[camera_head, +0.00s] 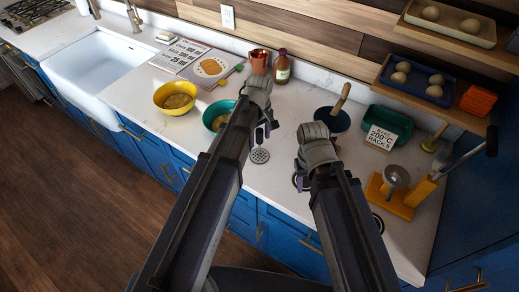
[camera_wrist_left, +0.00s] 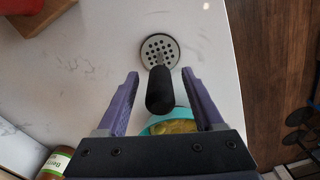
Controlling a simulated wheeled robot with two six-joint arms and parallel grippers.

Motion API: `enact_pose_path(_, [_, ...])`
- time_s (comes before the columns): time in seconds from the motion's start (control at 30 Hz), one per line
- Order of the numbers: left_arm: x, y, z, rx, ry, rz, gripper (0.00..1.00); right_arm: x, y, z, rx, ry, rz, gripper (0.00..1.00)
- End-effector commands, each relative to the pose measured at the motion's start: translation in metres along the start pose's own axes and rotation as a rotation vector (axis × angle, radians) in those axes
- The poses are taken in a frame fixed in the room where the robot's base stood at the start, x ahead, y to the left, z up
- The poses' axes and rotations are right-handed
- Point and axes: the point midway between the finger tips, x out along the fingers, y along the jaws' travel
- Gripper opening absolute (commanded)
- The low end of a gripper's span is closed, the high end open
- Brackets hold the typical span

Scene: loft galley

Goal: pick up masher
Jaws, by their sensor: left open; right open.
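The masher has a round perforated metal head (camera_head: 260,156) on the white counter near its front edge. In the left wrist view, its black upright handle (camera_wrist_left: 160,92) points toward the camera above the disc. My left gripper (camera_wrist_left: 160,75) is open, with one purple finger on each side of the handle and visible gaps between. In the head view, my left gripper (camera_head: 266,130) is over the masher and hides most of its handle. My right gripper (camera_head: 301,180) hangs low over the counter to the right, largely hidden by its own wrist.
A teal bowl (camera_head: 211,117) with yellow food is close left of the masher.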

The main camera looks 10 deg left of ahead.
Motion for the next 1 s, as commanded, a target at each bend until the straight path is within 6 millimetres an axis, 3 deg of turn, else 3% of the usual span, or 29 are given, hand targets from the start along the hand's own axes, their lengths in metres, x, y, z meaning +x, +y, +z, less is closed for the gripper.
enact_pose_path(0.07, [0.0120,-0.0001,0.0004,0.000,0.000,0.000,0.69,0.0119,-0.0012,-0.0007,-0.001,0.000,0.000,0.50])
enact_pose_path(0.37, [0.0108,0.0000,0.0005,0.000,0.000,0.000,0.67,0.0108,-0.0010,-0.0006,-0.001,0.000,0.000,0.50])
enact_pose_path(0.9, [0.0109,-0.0001,0.0005,0.000,0.000,0.000,0.06,0.0108,-0.0010,-0.0006,0.000,0.000,0.000,0.50])
enact_pose_path(1.0, [0.0109,-0.0001,0.0005,0.000,0.000,0.000,0.00,0.0108,-0.0010,-0.0006,0.000,0.000,0.000,0.50])
